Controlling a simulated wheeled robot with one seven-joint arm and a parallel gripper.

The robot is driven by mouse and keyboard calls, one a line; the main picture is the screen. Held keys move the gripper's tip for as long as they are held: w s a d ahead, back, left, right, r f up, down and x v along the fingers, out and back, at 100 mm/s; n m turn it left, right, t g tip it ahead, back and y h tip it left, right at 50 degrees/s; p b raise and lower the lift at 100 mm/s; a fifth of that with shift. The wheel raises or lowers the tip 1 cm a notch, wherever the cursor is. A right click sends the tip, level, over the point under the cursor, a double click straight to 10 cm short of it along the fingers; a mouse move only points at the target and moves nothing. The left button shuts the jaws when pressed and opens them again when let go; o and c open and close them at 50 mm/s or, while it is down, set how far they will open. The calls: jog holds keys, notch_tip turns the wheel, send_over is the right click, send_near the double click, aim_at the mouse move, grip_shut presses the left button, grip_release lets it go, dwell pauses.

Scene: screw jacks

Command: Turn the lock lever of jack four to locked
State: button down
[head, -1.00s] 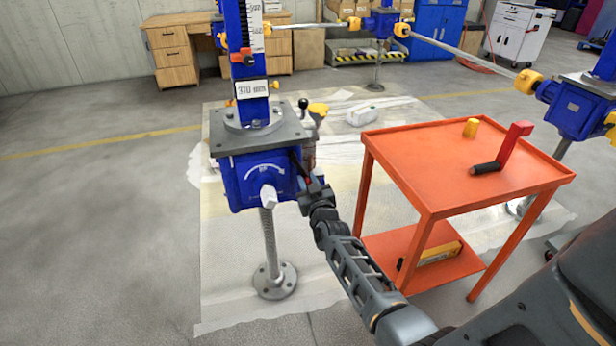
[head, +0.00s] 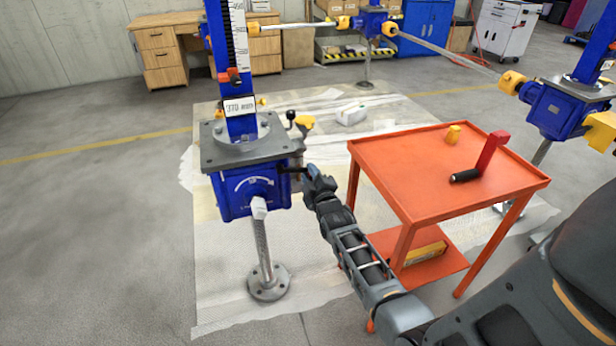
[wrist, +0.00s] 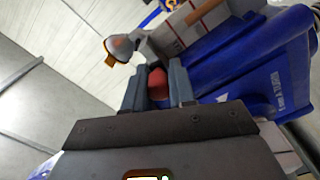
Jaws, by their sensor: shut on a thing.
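The nearest jack has a blue housing (head: 250,190) under a grey top plate (head: 250,148), with a blue column and a "370 mm" plate above. I cannot read a jack number. My gripper (head: 312,172) is at the right side of this housing, beside a short dark bar (head: 292,170). In the wrist view my gripper (wrist: 158,70) is shut on a red lever end (wrist: 158,86), close to the blue housing (wrist: 265,70). The rest of the lever is mostly hidden.
Another blue jack (head: 560,108) stands right. A black-knobbed lever (head: 291,116) rises behind the near jack. Floor at left is clear.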

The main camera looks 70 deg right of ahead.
jog(key=shift+s+d+r+n+p, duration=0.15)
jog(key=shift+r+n+p, duration=0.1)
jog(key=shift+r+n, duration=0.35)
jog(key=shift+d+r+n+p, duration=0.1)
jog(key=shift+r+n+p, duration=0.15)
jog(key=shift+r+n, duration=0.3)
jog(key=c, duration=1.2)
grip_release()
jog(key=shift+r, duration=0.1)
jog(key=shift+o, duration=1.1)
jog(key=shift+a, duration=0.1)
jog(key=shift+a+f, duration=0.15)
jog(key=shift+f, duration=0.1)
jog(key=shift+s+a, duration=0.15)
jog(key=shift+a, duration=0.05)
jog(key=p+v, duration=0.1)
jog(key=v, duration=0.6)
